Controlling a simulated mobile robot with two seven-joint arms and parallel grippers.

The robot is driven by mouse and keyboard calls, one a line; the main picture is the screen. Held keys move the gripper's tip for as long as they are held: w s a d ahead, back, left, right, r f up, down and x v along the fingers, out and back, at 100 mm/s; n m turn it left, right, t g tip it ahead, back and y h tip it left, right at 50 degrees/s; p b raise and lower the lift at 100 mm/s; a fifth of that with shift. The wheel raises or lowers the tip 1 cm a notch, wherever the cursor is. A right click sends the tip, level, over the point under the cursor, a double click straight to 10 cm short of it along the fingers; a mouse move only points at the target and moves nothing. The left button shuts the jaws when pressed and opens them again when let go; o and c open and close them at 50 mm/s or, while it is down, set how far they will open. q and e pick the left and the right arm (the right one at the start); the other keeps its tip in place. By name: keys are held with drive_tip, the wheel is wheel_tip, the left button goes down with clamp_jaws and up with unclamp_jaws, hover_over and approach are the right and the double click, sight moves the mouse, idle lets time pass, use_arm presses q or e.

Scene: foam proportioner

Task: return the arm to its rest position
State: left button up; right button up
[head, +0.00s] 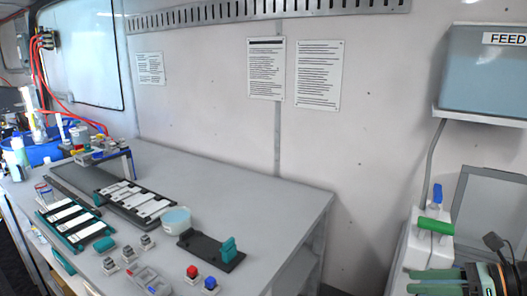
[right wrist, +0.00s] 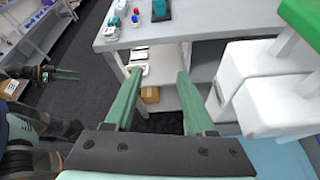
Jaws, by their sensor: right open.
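My right gripper (head: 430,282) is at the lower right of the head view, its green fingers pointing left, below a white valve unit. In the right wrist view its two fingers (right wrist: 158,95) stand apart with nothing between them. Floor, a shelf and the table edge show beyond them. My left gripper (right wrist: 66,74) shows at the left of the right wrist view, small and with green fingers; its opening is unclear. It does not show in the head view.
The white valve unit (head: 428,250) with a green handle (head: 436,226) stands close to my right gripper. The grey table (head: 270,205) holds trays, a round tub (head: 177,218) and coloured buttons (head: 192,272). A grey-blue FEED tank (head: 485,75) hangs above right.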

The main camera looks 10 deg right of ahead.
drive_tip(key=s+a+f+m+t+h, duration=0.3)
drive_tip(key=f+m, duration=0.7)
drive_tip(key=m, duration=0.3)
drive_tip(key=s+a+f+m+t+h, duration=0.2)
drive_tip(key=s+f+m+t+h, duration=0.15)
drive_tip(key=f+m, duration=0.85)
drive_tip(key=s+a+f+m+g, duration=0.1)
drive_tip(key=s+a+f+m, duration=0.2)
drive_tip(key=a+m, duration=0.2)
drive_tip(key=s+a+f+m+g+h, duration=0.1)
drive_tip(key=s+a+f+m+g, duration=0.1)
drive_tip(key=a+m, duration=0.4)
drive_tip(key=s+a+f+m+g, duration=0.2)
drive_tip(key=s+a+f+m, duration=0.1)
drive_tip(key=s+a+m, duration=0.2)
drive_tip(key=shift+a+f+m, duration=0.35)
drive_tip(key=shift+a+m, duration=0.05)
drive_tip(key=shift+a, duration=0.05)
